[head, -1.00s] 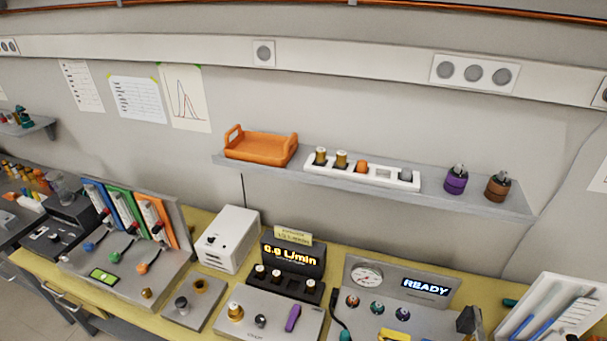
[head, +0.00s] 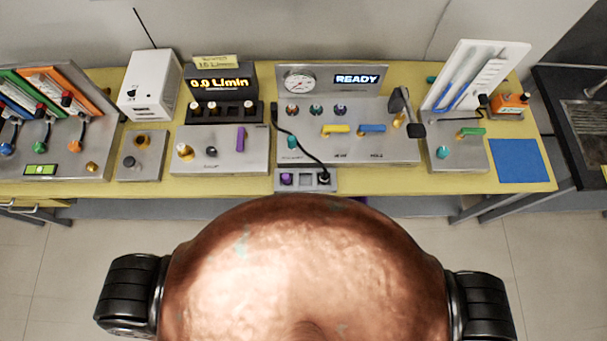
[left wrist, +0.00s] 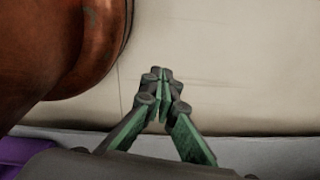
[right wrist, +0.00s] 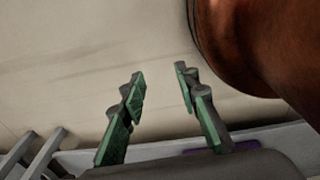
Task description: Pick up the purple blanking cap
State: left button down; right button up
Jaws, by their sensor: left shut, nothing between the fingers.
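A small purple cap (head: 286,179) sits in the left part of a small grey holder (head: 307,186) at the front edge of the yellow bench. A black plug (head: 324,178) on a cable stands at the holder's right end, with an empty square between. My left gripper (left wrist: 161,76) is shut and empty, with its fingertips together over the pale floor. My right gripper (right wrist: 158,84) is open with a gap between its fingers, also over the floor. Neither gripper shows in the head view, and no cap shows in either wrist view.
A grey panel with a gauge and a READY display (head: 356,79) stands behind the holder. A purple lever (head: 241,139) is on the panel to its left. A blue mat (head: 518,161) lies at the bench's right end. The yellow strip along the bench front (head: 400,181) is mostly clear.

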aim_at(286, 180)
jog(key=z, duration=0.95)
jog(key=k, duration=0.35)
jog(key=u, duration=1.05)
